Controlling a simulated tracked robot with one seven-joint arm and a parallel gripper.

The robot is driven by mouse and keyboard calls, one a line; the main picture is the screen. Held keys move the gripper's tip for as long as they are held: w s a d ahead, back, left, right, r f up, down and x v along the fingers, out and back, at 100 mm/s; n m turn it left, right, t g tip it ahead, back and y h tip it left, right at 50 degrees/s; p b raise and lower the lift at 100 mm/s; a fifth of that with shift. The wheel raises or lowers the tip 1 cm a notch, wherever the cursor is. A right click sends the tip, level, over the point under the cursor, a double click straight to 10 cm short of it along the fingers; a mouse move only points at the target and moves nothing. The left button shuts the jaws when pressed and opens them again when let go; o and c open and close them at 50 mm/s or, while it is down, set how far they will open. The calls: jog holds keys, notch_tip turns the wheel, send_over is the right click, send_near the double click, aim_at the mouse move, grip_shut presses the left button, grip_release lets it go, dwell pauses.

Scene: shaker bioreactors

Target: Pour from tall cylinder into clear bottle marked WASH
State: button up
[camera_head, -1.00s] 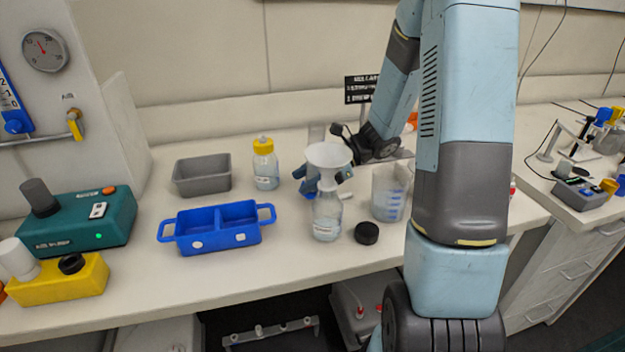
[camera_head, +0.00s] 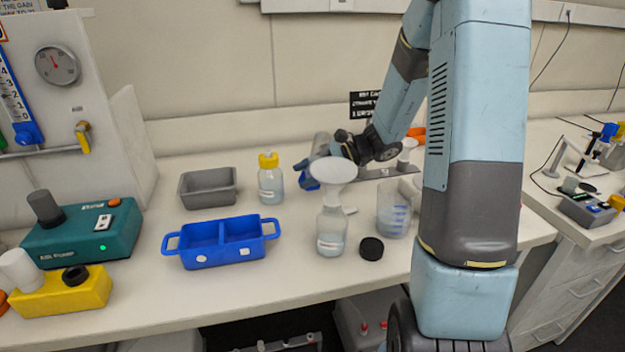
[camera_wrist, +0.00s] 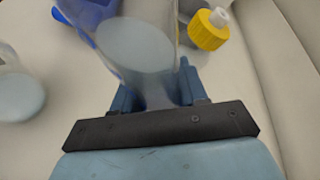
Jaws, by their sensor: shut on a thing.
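My gripper (camera_head: 309,181) is shut on the tall clear cylinder (camera_wrist: 142,62), with the blue fingers on either side of it in the wrist view. Pale liquid shows inside the cylinder. In the head view the cylinder (camera_head: 321,144) is raised just behind the funnel, partly hidden; its exact tilt is hard to tell. A clear bottle (camera_head: 331,238) stands upright on the bench with a white funnel (camera_head: 334,172) in its neck and some pale liquid inside. Its label is too small to read.
A black cap (camera_head: 371,248) and a clear beaker with blue marks (camera_head: 394,215) stand right of the bottle. A yellow-capped bottle (camera_head: 270,182), a grey tray (camera_head: 208,188) and a blue two-compartment tray (camera_head: 220,246) are to the left. Bench front is clear.

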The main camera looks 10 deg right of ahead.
jog(key=shift+w+r+n+t, duration=0.5)
jog(key=shift+w+r+n, duration=0.2)
jog(key=shift+w+r, duration=0.35)
jog(key=shift+w+r+n+t, duration=0.25)
jog(key=shift+w+r+n, duration=0.2)
jog(key=shift+r, duration=0.25)
jog(key=shift+w+r+n+t, duration=0.25)
jog(key=shift+w+r+n, duration=0.15)
jog(key=shift+r, duration=0.25)
jog(key=r, duration=0.1)
jog(key=s+r+n+t, duration=0.1)
jog(key=r, duration=0.1)
jog(key=r+n+y, duration=0.1)
jog(key=r, duration=0.1)
jog(key=shift+s+t, duration=0.3)
jog(key=shift+s+r+n+t, duration=0.15)
jog(key=shift+r+n+t, duration=0.25)
jog(key=shift+r+n, duration=0.75)
jog(key=shift+r+y, duration=0.3)
jog(key=shift+r, duration=0.15)
jog(key=shift+r, duration=0.25)
jog(key=shift+s+r+n+t+y, duration=0.2)
jog(key=shift+r+n+t+y, duration=0.1)
jog(key=shift+r+n, duration=0.55)
jog(key=shift+s+r+n+t+y, duration=0.25)
jog(key=shift+r+n, duration=0.3)
jog(key=shift+r, duration=0.45)
dwell(1.1)
